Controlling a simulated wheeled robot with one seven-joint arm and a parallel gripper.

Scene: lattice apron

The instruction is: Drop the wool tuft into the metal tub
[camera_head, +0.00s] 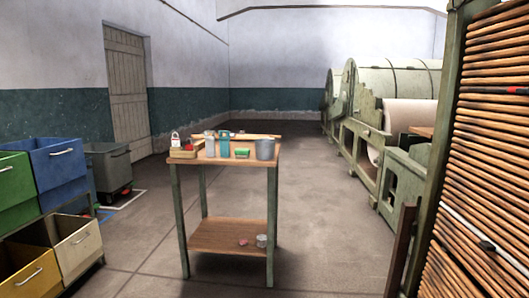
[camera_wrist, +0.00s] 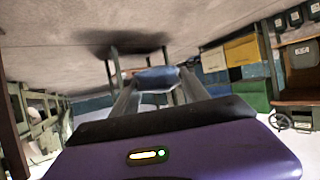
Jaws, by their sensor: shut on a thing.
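The metal tub (camera_head: 265,149) is a grey round bucket, upright at the right end of the small table's top in the head view. My gripper (camera_wrist: 157,77) shows only in the wrist view, with its two fingers closed on a blue rounded lump, the wool tuft (camera_wrist: 156,84). The tuft sits between the fingertips, clear of any surface that I can see. The gripper is not in the head view, so its distance from the tub cannot be told. The inside of the tub is hidden.
The table (camera_head: 230,236) also bears blue containers (camera_head: 217,145), a green block (camera_head: 242,153), a padlock (camera_head: 175,139) and a wooden box (camera_head: 185,152). Coloured drawers (camera_head: 58,165) stand at left, machinery (camera_head: 385,130) and a slatted rack (camera_head: 490,150) at right. Floor around the table is open.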

